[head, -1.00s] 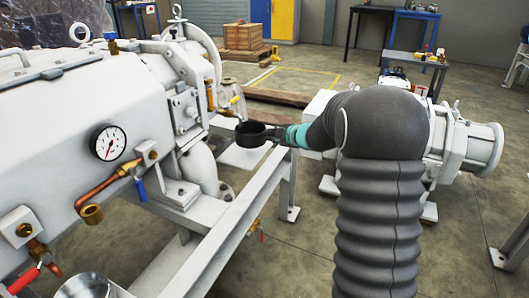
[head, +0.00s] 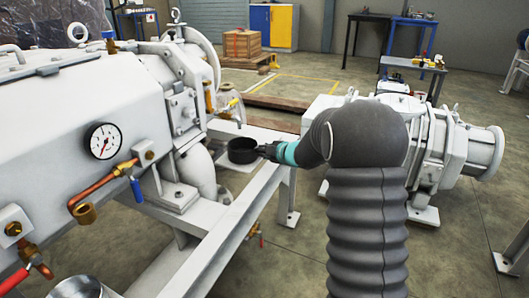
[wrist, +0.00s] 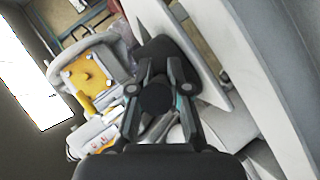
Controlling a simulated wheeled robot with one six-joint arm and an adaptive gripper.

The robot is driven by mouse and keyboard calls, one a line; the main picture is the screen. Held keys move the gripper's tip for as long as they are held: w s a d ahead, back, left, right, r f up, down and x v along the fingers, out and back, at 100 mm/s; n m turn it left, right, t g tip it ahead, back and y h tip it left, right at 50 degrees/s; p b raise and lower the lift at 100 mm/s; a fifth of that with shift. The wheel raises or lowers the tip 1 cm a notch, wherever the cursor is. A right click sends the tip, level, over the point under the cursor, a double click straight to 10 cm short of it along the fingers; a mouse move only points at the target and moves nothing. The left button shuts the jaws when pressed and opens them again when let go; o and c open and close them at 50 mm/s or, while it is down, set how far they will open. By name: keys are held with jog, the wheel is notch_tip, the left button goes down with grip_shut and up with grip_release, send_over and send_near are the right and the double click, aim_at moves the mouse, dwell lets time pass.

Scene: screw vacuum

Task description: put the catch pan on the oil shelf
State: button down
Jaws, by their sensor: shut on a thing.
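The catch pan is a round black pan (head: 242,151) beside the white machine in the head view. My gripper (head: 267,151) is shut on its right side. The pan looks level, with its open top up. A flat white plate, which looks like the oil shelf (head: 228,162), lies beneath the pan at the frame. I cannot tell whether the pan touches it. In the wrist view, the dark pan (wrist: 163,55) shows between and beyond the gripper's fingers, partly hidden by them.
The white machine (head: 60,120) with a gauge and copper pipes stands close on the left. White frame rails (head: 225,225) run below and in front of the pan. A second white pump (head: 440,145) stands at the right. Open floor lies between the rails and the right side.

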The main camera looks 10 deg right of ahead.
jog(key=c, duration=1.1)
grip_release()
jog(key=shift+c, duration=0.2)
jog(key=shift+r, duration=0.2)
jog(key=s+d+r+m+h+p, duration=0.1)
jog(key=s+d+r+m+h, duration=0.15)
jog(key=s+r, duration=0.35)
jog(key=s+d+r+m+h, duration=0.2)
jog(key=s+r+m+h, duration=0.15)
jog(key=s, duration=0.55)
jog(key=s+d+r+m+h+p, duration=0.1)
jog(key=s+d+r+m+h, duration=0.2)
jog(key=s, duration=0.4)
jog(key=s+a+f+m+g+y, duration=0.1)
jog(key=s+a+m+g, duration=0.1)
jog(key=s, duration=0.6)
jog(key=s+a+f+m+g+y, duration=0.1)
jog(key=s+a+f+m+g, duration=0.1)
jog(key=s, duration=0.7)
jog(key=s+a+f+m+g+y, duration=0.1)
jog(key=s+a+m, duration=0.3)
jog(key=s, duration=0.5)
jog(key=shift+s+a+f+m+g+y, duration=0.15)
jog(key=shift+a+f+m+g+y, duration=0.15)
jog(key=shift+a+g, duration=0.4)
